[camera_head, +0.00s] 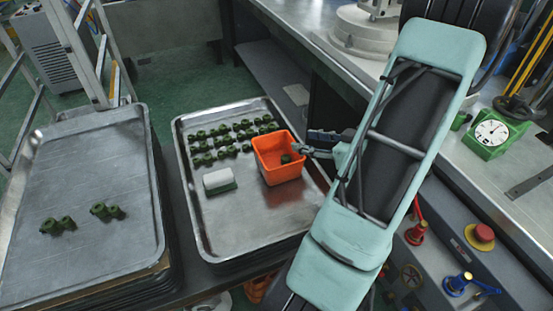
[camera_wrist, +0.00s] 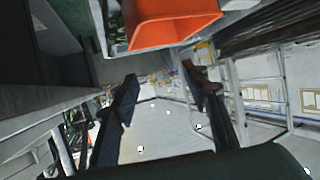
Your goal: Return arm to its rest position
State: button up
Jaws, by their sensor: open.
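My gripper (camera_head: 318,143) is at the right rim of an orange bin (camera_head: 276,172) in the head view. In the wrist view its two dark fingers are spread apart with nothing between them, so my gripper (camera_wrist: 159,72) is open and empty. The orange bin (camera_wrist: 176,28) shows at the top of that view, beyond the fingertips. Whether the fingers touch the bin or hang above it, I cannot tell. My pale green arm reaches down across the right of the head view. A dark green part (camera_head: 286,159) lies inside the bin.
The bin stands on a metal tray (camera_head: 240,228) with rows of green parts (camera_head: 222,141) and a white block (camera_head: 219,180). Another tray (camera_head: 90,262) at left holds a few green parts. A machine bench with a green gauge (camera_head: 491,133) and red button (camera_head: 484,233) lies right.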

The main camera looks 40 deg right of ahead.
jog(key=v, duration=0.2)
jog(key=shift+s+r, duration=0.1)
jog(key=shift+s, duration=0.2)
